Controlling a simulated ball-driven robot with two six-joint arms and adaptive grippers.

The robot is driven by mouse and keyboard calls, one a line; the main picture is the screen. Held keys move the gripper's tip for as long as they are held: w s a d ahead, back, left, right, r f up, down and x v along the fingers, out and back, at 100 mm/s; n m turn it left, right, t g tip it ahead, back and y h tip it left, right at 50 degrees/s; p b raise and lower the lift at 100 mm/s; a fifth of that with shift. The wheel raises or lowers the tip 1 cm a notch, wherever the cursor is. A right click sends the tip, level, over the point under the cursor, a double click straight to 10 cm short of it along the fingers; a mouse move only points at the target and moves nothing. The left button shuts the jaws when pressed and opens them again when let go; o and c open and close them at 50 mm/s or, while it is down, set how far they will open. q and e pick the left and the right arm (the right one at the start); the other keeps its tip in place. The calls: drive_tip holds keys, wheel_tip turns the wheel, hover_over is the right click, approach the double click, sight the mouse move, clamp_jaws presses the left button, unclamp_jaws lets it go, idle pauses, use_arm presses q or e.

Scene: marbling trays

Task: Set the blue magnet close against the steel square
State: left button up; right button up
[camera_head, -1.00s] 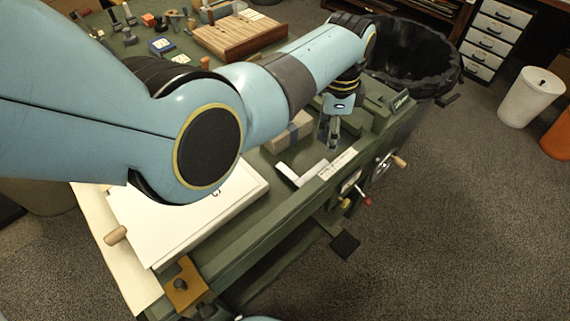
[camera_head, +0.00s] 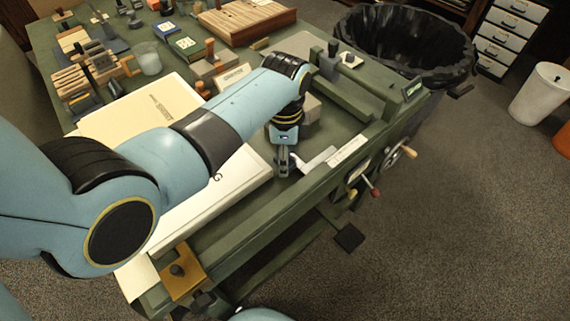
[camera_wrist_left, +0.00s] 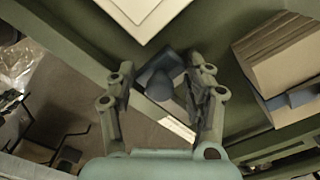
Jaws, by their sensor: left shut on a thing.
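My left gripper (camera_head: 283,170) is low over the green bench, beside the near-left end of the pale L-shaped steel square (camera_head: 318,160). In the left wrist view the gripper (camera_wrist_left: 162,78) has its fingers around a blue-grey piece, the blue magnet (camera_wrist_left: 160,84), and is shut on it. In the head view the magnet is mostly hidden by the fingers. A pale strip shows just below the magnet in the wrist view, partly covered by it; I cannot tell whether magnet and square touch. My right gripper is not in view.
A white board (camera_head: 235,190) lies close on the gripper's left. A wrapped block (camera_wrist_left: 285,65) stands on the other side. A white labelled strip (camera_head: 347,151) lies on the bench's front edge. Handwheel and knobs stick out in front.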

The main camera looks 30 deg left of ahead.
use_arm(q)
drive_tip(key=shift+f+b, duration=0.35)
drive_tip(key=shift+f, duration=0.4)
drive_tip(key=shift+r, duration=0.15)
drive_tip(key=shift+s+f, duration=0.25)
drive_tip(key=shift+f, duration=0.15)
drive_tip(key=shift+s+f, duration=0.1)
drive_tip(key=shift+f, duration=0.15)
clamp_jaws()
drive_tip(key=o, duration=0.8)
unclamp_jaws()
drive_tip(key=o, duration=0.4)
drive_tip(key=shift+f, duration=0.2)
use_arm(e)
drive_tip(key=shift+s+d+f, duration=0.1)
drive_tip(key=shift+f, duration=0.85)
use_arm(q)
drive_tip(key=shift+r, duration=0.15)
